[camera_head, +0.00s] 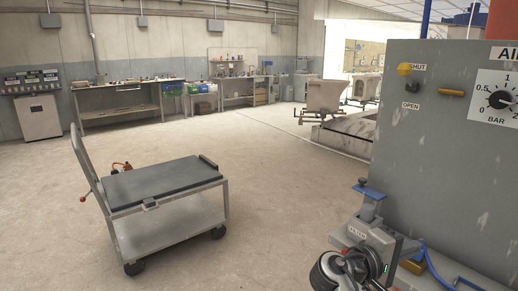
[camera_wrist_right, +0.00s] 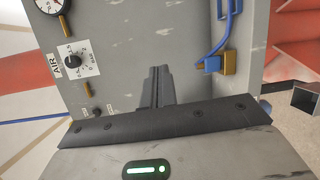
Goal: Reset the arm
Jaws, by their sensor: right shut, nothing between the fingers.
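My right gripper (camera_head: 398,247) is low at the right of the head view, in front of the grey air cabinet (camera_head: 425,145). In the right wrist view its two dark fingers (camera_wrist_right: 157,88) are together with nothing between them, pointing toward the cabinet face. They look apart from the cabinet, though the exact gap is hard to judge. My left arm and gripper are not in view.
The cabinet carries a pressure dial (camera_head: 501,99), a yellow knob (camera_head: 404,69) and a brass handle (camera_head: 451,92). A filter unit with a blue top (camera_head: 369,192) stands close to my right gripper. A grey trolley (camera_head: 170,222) stands left; open floor lies between.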

